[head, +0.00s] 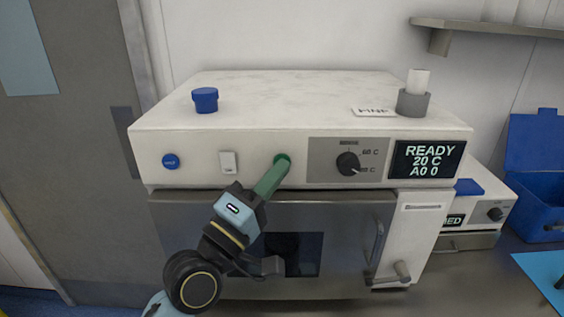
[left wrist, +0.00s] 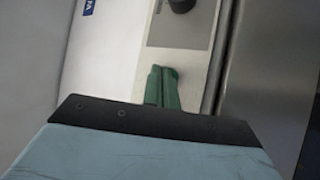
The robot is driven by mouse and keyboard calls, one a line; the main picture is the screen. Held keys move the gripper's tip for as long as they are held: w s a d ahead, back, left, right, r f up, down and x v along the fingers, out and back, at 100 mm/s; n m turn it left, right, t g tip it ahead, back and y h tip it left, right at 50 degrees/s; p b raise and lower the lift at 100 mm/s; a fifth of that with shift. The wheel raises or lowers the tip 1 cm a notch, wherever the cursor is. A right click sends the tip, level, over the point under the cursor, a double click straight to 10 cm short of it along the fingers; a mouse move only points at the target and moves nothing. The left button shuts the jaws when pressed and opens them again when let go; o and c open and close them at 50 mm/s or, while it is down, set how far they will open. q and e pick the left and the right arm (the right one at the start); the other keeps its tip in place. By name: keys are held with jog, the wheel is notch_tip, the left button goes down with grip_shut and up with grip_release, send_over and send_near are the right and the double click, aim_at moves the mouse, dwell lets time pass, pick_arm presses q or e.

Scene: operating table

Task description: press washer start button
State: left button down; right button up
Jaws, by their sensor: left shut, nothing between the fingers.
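The washer (head: 300,90) is a white box with a steel door (head: 345,225) below its front panel. A round green button (head: 284,157) sits on the panel, left of the knob, and is mostly hidden behind my fingertips. My left gripper (head: 278,168) has green fingers that are shut and empty. Their tips are at the green button; I cannot tell whether they touch it. In the left wrist view the shut fingers (left wrist: 162,86) point at the white panel, and the button does not show. The display (head: 428,160) reads READY, 20 C, A0 0. My right gripper is not in view.
The panel also has a blue button (head: 171,161), a white switch (head: 228,162) and a dark knob (head: 347,163). A blue cap (head: 205,99) and a grey holder (head: 413,103) stand on top. A smaller device (head: 488,210) and a blue bin (head: 535,165) are at right.

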pick_arm(q)
jog(key=shift+w, duration=0.25)
jog(key=shift+s, duration=0.1)
dwell(0.4)
jog(key=shift+s+p, duration=0.4)
jog(key=shift+s, duration=0.3)
jog(key=s+p, duration=0.2)
jog(key=s, duration=0.3)
dwell(0.6)
